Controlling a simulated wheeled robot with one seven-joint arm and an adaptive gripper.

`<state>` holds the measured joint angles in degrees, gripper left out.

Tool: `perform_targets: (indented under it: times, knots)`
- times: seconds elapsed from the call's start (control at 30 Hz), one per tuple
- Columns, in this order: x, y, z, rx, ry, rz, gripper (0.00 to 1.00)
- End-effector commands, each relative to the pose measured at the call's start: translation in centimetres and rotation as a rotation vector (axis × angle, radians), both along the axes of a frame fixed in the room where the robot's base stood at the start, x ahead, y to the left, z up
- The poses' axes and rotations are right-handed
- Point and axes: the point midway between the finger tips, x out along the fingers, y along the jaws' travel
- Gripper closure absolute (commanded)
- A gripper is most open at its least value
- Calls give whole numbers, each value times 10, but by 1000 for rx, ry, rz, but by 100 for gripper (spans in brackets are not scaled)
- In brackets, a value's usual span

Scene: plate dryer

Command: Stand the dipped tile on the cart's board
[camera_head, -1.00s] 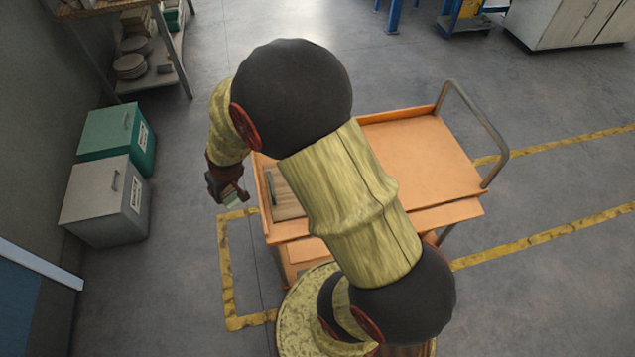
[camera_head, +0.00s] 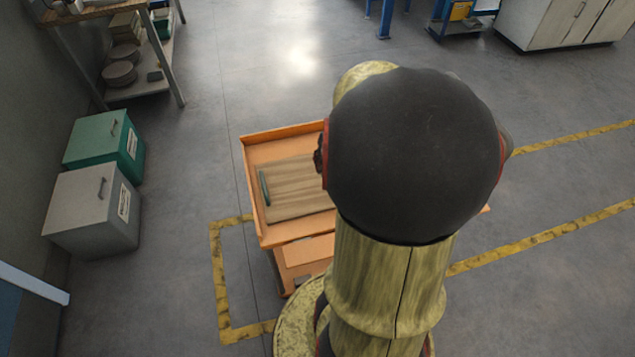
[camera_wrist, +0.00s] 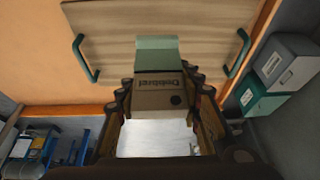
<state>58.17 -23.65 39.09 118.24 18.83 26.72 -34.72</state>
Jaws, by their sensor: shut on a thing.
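My gripper (camera_wrist: 158,84) is shut on the tile (camera_wrist: 157,62) in the wrist view. The tile has a pale green end pointing away from the fingers and a brown, lettered part between them. The wooden board (camera_wrist: 186,25) lies beyond the tile, with a green handle at each side; whether the tile touches it I cannot tell. In the head view the board (camera_head: 298,204) lies on the orange cart (camera_head: 255,151), with one green handle showing. My arm hides the tile, most of the gripper and the cart's right part there.
A green bin (camera_head: 101,139) and a grey bin (camera_head: 90,208) stand on the floor left of the cart. A shelf unit (camera_head: 146,83) with stacked round things stands at the back left. Yellow floor lines (camera_head: 218,285) run around the cart. The floor between bins and cart is clear.

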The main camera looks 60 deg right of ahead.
Motion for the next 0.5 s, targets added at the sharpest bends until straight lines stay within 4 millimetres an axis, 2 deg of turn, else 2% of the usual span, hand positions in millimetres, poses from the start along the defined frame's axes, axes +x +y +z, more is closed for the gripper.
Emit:
perform_targets:
  times: [0.07,0.17,0.27,0.5]
  knots:
    - [-8,-4,1,-2,-2,-15,93]
    - [-6,-5,-2,-1,-1,-19,93]
    - [8,-4,-9,-1,0,-15,93]
    - [62,-2,-34,-1,-1,-13,93]
